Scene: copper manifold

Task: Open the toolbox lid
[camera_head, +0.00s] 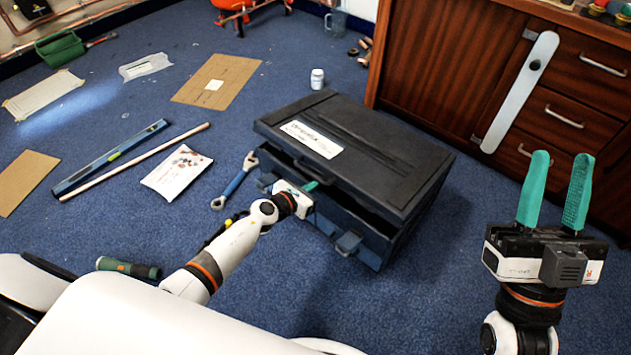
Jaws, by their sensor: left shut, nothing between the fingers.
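The dark toolbox (385,236) stands on the blue carpet in the middle. Its black lid (375,150) is raised a little at the front, with a dark gap between lid and body. My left gripper (312,186) is at the front edge by this gap. Its green fingertips are partly hidden under or against the lid edge; they are shut with nothing between them. Front latches (348,243) hang outward from the body. My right gripper (556,190) is at the right, fingers pointing up and apart, empty, away from the toolbox.
A wooden cabinet (440,70) with drawers stands behind on the right. A wrench (235,180) lies just left of the toolbox. A flashlight (128,267), a spirit level (108,158), a rod and cardboard sheets lie further left. A small white bottle (317,79) stands behind the toolbox.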

